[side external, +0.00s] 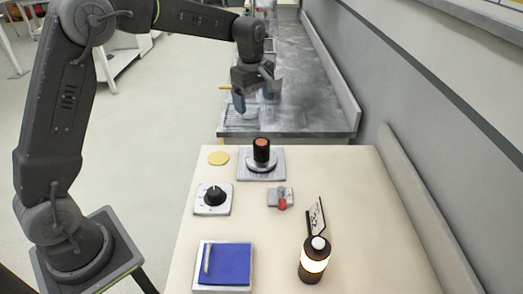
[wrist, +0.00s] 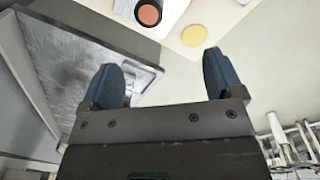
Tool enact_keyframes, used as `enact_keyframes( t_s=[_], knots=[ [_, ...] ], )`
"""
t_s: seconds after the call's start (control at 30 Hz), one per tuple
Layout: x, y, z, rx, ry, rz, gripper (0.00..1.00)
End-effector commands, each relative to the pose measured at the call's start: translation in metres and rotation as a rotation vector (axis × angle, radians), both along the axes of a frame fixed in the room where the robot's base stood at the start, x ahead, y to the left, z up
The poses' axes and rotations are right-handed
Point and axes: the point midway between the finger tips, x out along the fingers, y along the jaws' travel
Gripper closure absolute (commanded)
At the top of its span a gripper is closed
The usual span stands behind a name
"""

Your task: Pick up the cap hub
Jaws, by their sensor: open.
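The cap hub appears to be the black upright cylinder (side external: 261,150) with an orange-brown top. It stands on a silver round base on a square grey plate (side external: 275,175) near the far edge of the cream table. In the wrist view the cylinder (wrist: 148,13) is at the top edge, partly cut off, beyond my fingertips. My gripper (side external: 256,97) is open, with two blue fingers apart and nothing between them. It hangs beyond the cylinder, over the grey bench. The spread fingers also show in the wrist view (wrist: 162,65).
A yellow disc (side external: 218,158) lies left of the plate. Nearer are a black dial (side external: 213,198), a small grey block with a red lever (side external: 281,198), a blue pad (side external: 226,264) and a dark lamp-like bottle (side external: 314,262). A grey bench (side external: 300,110) lies behind; a wall runs along the right.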

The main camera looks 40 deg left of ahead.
Motion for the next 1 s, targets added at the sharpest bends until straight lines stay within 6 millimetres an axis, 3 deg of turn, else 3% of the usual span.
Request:
enact_keyframes(
  t_s=[0.1, 0.23, 0.43, 0.7, 1.0],
  knots=[
    [0.023, 0.008, -0.03, -0.012, 0.042, 0.142, 0.13],
    [0.034, 0.013, -0.048, -0.016, 0.064, 0.231, 0.13],
    [0.037, 0.014, -0.07, -0.017, 0.073, 0.26, 0.13],
    [0.036, 0.014, -0.121, -0.017, 0.073, 0.257, 0.13],
    [0.036, 0.013, -0.145, -0.017, 0.071, 0.256, 0.13]
  ],
)
